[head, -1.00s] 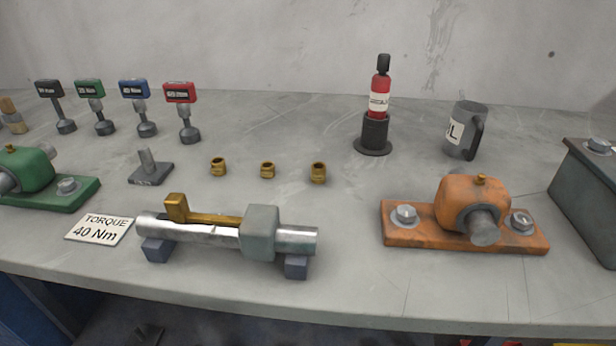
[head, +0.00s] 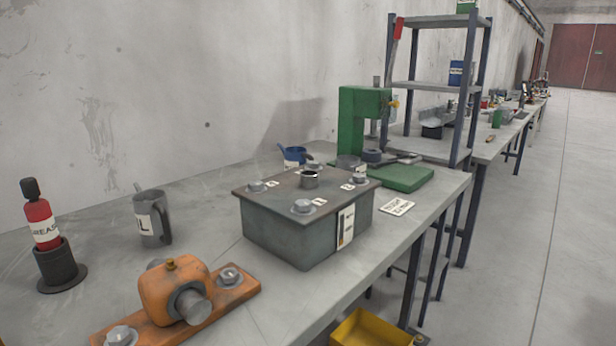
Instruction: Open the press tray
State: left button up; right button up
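A green press (head: 354,125) stands on the bench, right of the middle, with a red-handled lever (head: 397,32) rising up to its right. A low green base (head: 402,178) sits at its foot, with dark round parts on and near it. I cannot make out which part is the press tray, or whether it is open or shut. A yellow bin (head: 372,330) shows below the bench edge, partly cut off by the frame. Neither of my grippers is in view.
A grey-green bolted box (head: 280,228) stands in front of the press. An orange bearing block (head: 176,290), a grey mug (head: 152,218) and a red grease bottle (head: 42,222) are at left. A shelf rack (head: 440,85) stands behind the press. The floor (head: 560,210) at right is clear.

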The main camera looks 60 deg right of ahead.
aim_at(373, 160)
jog(key=z, duration=2.65)
